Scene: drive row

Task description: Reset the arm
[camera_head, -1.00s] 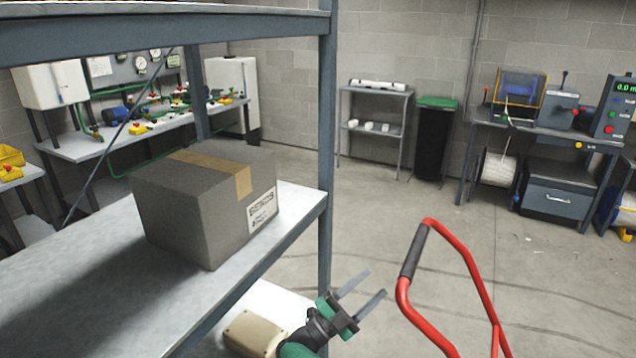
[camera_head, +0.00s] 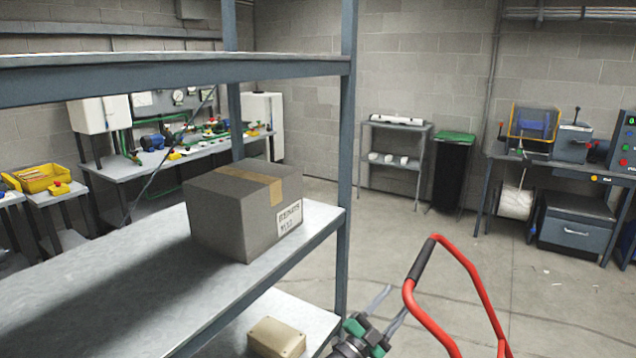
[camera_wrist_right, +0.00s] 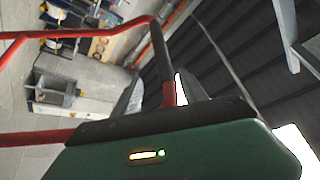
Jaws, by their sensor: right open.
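My right gripper (camera_head: 397,300) is at the bottom of the head view, just right of the metal shelf's lower level. Its two grey fingers are apart, with nothing seen between them in that view. Its green body fills the bottom of the right wrist view, with the fingers (camera_wrist_right: 160,90) spread above it. A red tubular handle (camera_head: 470,275) with a black grip stands right of the gripper. In the wrist view the red tube (camera_wrist_right: 155,45) passes close to the fingers; I cannot tell whether it touches them. My left gripper is out of view.
A metal shelf (camera_head: 345,200) fills the left, with a taped cardboard box (camera_head: 225,215) on its middle level and a beige box (camera_head: 278,338) below. Workbenches, a small rack (camera_head: 395,155) and a green-lidded bin (camera_head: 452,175) stand along the far walls. The floor between is open.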

